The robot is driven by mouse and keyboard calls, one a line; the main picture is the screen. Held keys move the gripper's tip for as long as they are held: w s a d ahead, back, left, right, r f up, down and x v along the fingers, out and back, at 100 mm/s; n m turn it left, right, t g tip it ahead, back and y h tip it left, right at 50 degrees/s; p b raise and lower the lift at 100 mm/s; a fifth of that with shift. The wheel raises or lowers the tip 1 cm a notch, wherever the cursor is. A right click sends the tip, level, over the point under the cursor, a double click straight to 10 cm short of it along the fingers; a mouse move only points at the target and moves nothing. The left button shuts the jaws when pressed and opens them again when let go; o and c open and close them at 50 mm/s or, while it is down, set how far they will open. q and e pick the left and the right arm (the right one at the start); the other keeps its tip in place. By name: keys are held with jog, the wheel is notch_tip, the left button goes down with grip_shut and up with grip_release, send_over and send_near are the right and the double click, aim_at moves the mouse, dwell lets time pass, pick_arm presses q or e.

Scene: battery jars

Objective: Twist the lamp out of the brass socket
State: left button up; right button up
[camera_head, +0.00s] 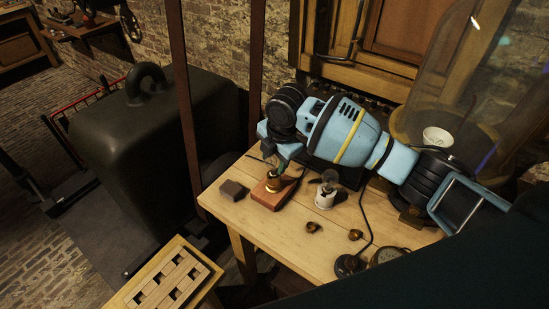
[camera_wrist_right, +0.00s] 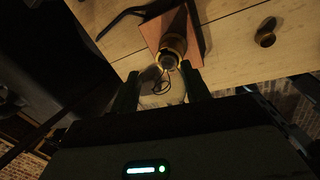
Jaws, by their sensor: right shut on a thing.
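The brass socket (camera_head: 275,183) stands on a reddish-brown wooden block (camera_head: 268,200) near the left end of the table. In the right wrist view the socket (camera_wrist_right: 170,53) shows its round mouth, on the block (camera_wrist_right: 153,30). My right gripper (camera_head: 281,169) is directly over the socket. In the right wrist view the gripper (camera_wrist_right: 161,88) has its fingers either side of the small clear glass lamp (camera_wrist_right: 161,83) and is shut on it. The lamp is at the socket's mouth; whether it is still seated I cannot tell. My left gripper is not in view.
A dark small block (camera_head: 233,190) lies left of the socket's base. Brass pieces (camera_head: 314,227), a black round base (camera_head: 350,266) and a cable lie towards the front right. A slotted wooden rack (camera_head: 165,280) is at lower left.

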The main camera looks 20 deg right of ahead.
jog(key=n, duration=0.3)
jog(key=shift+f+n+y+b, duration=0.15)
jog(key=shift+n+y+b, duration=0.15)
jog(key=shift+b, duration=0.1)
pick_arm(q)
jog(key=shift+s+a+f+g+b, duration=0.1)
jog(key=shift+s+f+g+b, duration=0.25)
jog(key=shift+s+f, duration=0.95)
pick_arm(e)
jog(key=shift+n+g, duration=0.4)
jog(key=shift+n, duration=0.9)
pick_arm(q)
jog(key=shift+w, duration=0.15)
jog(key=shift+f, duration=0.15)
pick_arm(e)
jog(key=shift+w, duration=0.1)
jog(key=shift+n+g+y+b, duration=0.3)
jog(key=shift+n+b, duration=0.2)
jog(key=shift+n, duration=1.1)
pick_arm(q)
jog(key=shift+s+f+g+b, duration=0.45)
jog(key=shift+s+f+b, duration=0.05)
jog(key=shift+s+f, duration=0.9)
pick_arm(e)
jog(key=shift+a+n+g, duration=0.15)
jog(key=shift+n+g, duration=0.15)
jog(key=shift+n, duration=1.3)
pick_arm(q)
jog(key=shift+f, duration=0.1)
